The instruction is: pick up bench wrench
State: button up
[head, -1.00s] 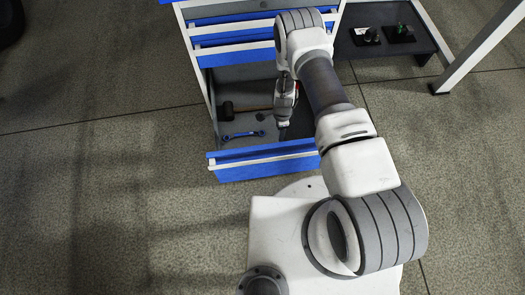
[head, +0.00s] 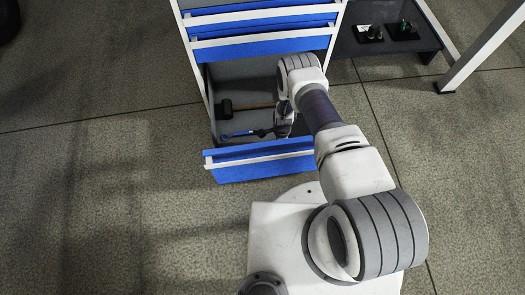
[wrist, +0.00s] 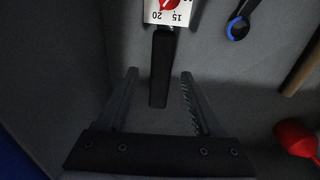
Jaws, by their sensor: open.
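The wrench (head: 237,134) is a slim tool with blue on it, lying in the open drawer behind its blue front in the head view. In the wrist view one blue-ringed end (wrist: 238,27) shows at the upper right, outside my fingers; the rest is cut off. My gripper (wrist: 158,74) is open, with one dark finger on each side of a black handle (wrist: 161,70). That handle leads to a white plate with a red dial marked 15 and 20. I cannot tell whether the fingers touch it. In the head view my arm hides part of the drawer.
A dark-headed mallet (head: 227,108) with a wooden handle lies behind the wrench; its handle (wrist: 303,66) shows at the wrist view's right. A red object (wrist: 295,138) lies below that. The blue drawer front (head: 262,165) and cabinet sides enclose the space. Floor to the left is clear.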

jog(key=shift+f, duration=0.6)
jog(key=shift+f+b, duration=0.25)
jog(key=shift+b, duration=0.3)
grip_shut()
dwell(0.5)
